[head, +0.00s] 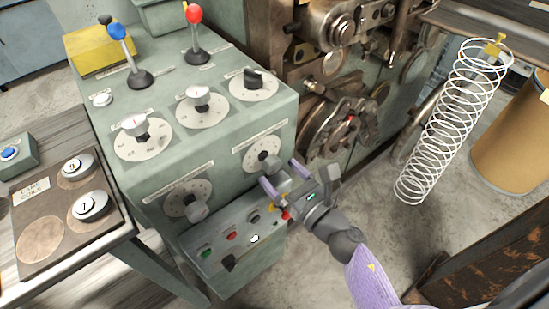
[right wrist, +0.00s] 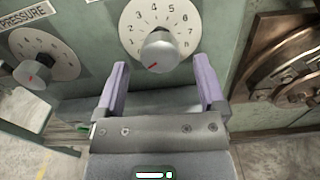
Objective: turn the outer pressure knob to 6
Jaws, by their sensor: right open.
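The front of the green cabinet carries two numbered dials with grey knobs. The right dial (head: 262,153) has its knob in front of my right gripper (head: 285,178); this knob (right wrist: 160,52) also shows in the right wrist view. Its red mark points down and slightly left, away from the 6 at the dial's right. The right gripper is open, its purple fingers spread either side of the knob in that view, with no clear contact. The left knob (head: 197,211) sits under a label ending in "PRESSURE"; which knob is the outer one is unreadable here. My left gripper is out of view.
Buttons and a black switch (head: 229,262) sit on the panel below the dials. Levers with blue and red balls (head: 194,14) stand on top. A white coil spring (head: 452,120) hangs at right. A bench with weights (head: 90,205) stands at left.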

